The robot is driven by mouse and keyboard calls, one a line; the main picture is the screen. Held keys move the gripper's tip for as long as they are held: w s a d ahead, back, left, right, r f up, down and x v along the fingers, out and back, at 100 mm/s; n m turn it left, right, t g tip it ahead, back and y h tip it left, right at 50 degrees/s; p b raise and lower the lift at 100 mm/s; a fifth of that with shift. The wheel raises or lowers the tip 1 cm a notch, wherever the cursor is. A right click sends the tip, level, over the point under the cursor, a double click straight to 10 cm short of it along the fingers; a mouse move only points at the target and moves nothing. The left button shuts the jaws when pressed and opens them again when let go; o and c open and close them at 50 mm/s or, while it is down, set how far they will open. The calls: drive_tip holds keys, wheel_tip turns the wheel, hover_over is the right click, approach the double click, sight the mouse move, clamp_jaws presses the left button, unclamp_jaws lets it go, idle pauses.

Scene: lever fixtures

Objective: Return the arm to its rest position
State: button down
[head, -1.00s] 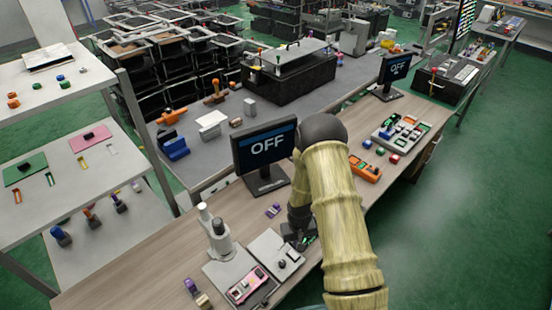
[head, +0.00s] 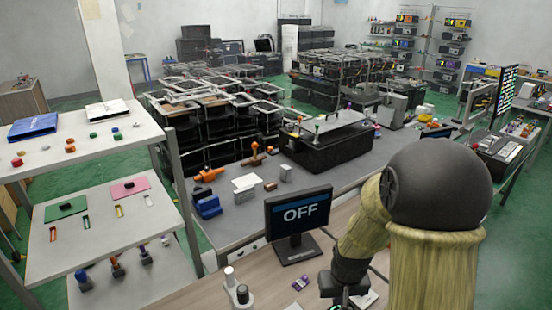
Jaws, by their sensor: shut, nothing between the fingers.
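My arm, with its tan segments and dark round joint, fills the right side of the head view. My gripper (head: 345,296) is at the bottom edge, dark and partly cut off, low over the wooden table. Its fingers show poorly, but they look shut with nothing held. It is beside a small grey and white piece, partly hidden behind it. The monitor (head: 299,214) reading OFF stands on the table to the left of my gripper.
Lever fixtures (head: 207,174) stand on the grey table behind. A shelf unit (head: 95,150) is at the left.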

drive_tip(key=s+r, duration=0.6)
drive_tip(key=s, duration=0.2)
drive_tip(key=shift+r+t+b, duration=0.3)
drive_tip(key=shift+r+t, duration=0.05)
drive_tip(key=shift+t, duration=0.05)
drive_tip(key=shift+s+a, duration=0.1)
idle(0.5)
